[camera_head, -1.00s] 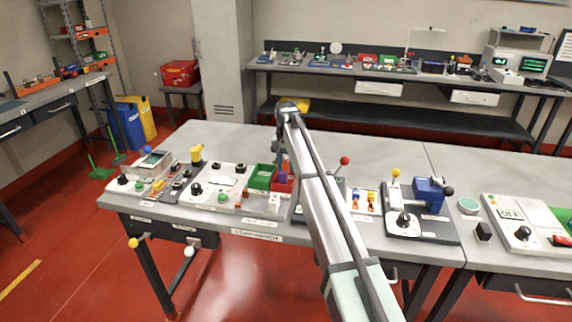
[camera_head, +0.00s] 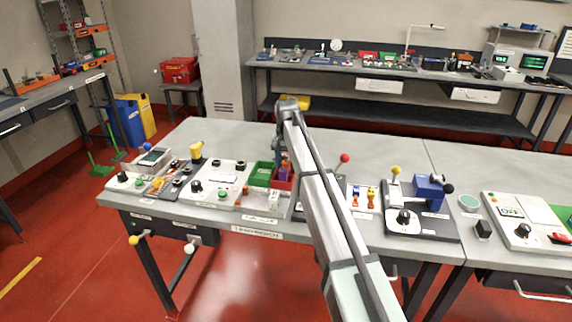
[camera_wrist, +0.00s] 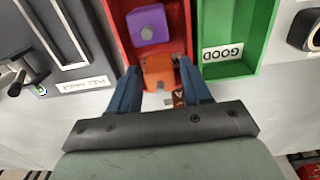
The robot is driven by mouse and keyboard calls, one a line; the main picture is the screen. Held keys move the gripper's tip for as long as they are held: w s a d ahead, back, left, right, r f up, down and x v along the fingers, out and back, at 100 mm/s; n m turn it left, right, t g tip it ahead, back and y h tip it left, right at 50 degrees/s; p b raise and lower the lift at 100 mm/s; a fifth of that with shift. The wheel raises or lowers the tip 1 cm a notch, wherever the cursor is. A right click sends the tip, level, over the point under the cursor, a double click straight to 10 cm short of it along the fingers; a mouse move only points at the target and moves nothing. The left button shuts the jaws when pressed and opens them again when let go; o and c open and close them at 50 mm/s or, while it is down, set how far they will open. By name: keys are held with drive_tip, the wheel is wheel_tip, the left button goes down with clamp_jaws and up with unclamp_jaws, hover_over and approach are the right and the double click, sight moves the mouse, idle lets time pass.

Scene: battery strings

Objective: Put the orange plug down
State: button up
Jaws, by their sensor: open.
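The orange plug (camera_wrist: 158,72) is in the wrist view, at the near end of the red bin (camera_wrist: 117,22), between my fingertips. Its lower part is hidden, so I cannot tell whether it touches the bin floor. My gripper (camera_wrist: 157,76) is open, with one blue finger on each side of the plug. A purple plug (camera_wrist: 148,24) lies in the same bin, just beyond the orange one. In the head view the red bin (camera_head: 284,184) is partly covered by my arm, and the orange plug cannot be made out.
A green bin (camera_wrist: 228,66) labelled GOOD adjoins the red bin; the head view shows it too (camera_head: 261,175). A panel with knobs (camera_head: 214,184) and a blue device (camera_head: 430,190) stand on either side. The table's back half is clear.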

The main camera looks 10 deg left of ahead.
sight(286, 162)
wheel_tip(286, 162, up, 13)
drive_tip(key=shift+f, duration=0.2)
idle(0.4)
